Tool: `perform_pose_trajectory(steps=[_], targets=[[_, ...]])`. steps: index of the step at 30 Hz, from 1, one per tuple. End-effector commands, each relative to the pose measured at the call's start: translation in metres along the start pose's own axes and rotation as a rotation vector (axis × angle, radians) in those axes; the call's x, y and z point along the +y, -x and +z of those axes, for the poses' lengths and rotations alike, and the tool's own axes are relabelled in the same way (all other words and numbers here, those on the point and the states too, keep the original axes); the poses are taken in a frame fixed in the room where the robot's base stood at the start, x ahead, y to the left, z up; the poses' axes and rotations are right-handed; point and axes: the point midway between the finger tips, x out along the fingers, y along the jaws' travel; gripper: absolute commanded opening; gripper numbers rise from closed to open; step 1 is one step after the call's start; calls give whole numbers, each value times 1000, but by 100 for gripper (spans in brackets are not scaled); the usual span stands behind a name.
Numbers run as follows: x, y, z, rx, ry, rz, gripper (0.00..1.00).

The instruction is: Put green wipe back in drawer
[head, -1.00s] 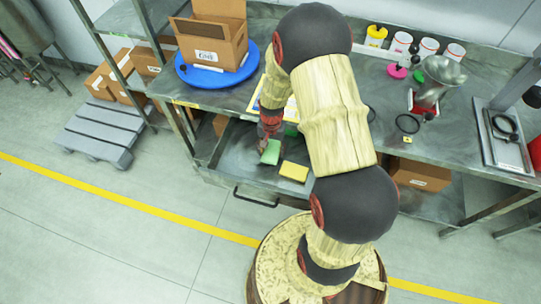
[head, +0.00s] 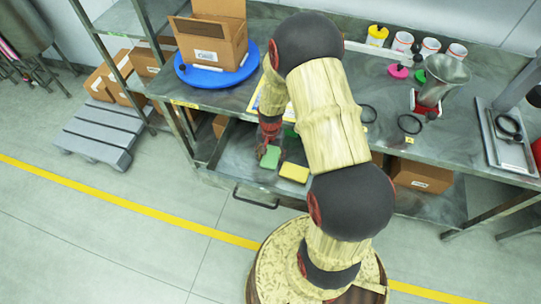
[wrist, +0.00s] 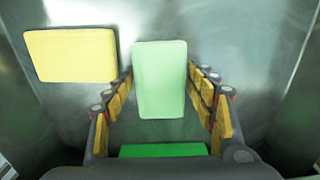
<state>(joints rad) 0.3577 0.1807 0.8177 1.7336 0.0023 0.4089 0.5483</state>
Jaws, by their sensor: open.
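The green wipe (head: 270,154) lies flat in the open drawer (head: 236,150), left of a yellow wipe (head: 294,172). My gripper (head: 266,146) is down in the drawer at the green wipe. In the wrist view my gripper (wrist: 160,76) is open, with the pale green wipe (wrist: 160,80) between its spread fingers. Gaps show on both sides, so the fingers do not grip it. The yellow wipe (wrist: 71,55) lies outside the left finger. A brighter green item (wrist: 164,150) is partly hidden by my gripper's body.
The drawer handle (head: 255,200) faces the floor side. The worktop above holds a carton (head: 212,42) on a blue turntable (head: 190,77), several small jars (head: 402,42) and a metal funnel (head: 447,70). Drawer walls stand close around my gripper.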

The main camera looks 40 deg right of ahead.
Motion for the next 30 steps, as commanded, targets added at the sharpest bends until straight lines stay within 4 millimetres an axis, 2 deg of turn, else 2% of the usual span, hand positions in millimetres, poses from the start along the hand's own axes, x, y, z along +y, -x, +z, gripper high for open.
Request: perform_pose_trajectory(steps=[5, 8, 21, 30], targets=[[0, 5, 0, 0, 0, 0, 57], [0, 16, 0, 1, 0, -1, 57], [0, 102, 0, 2, 0, -1, 57], [-3, 133, 1, 10, 15, -6, 57]])
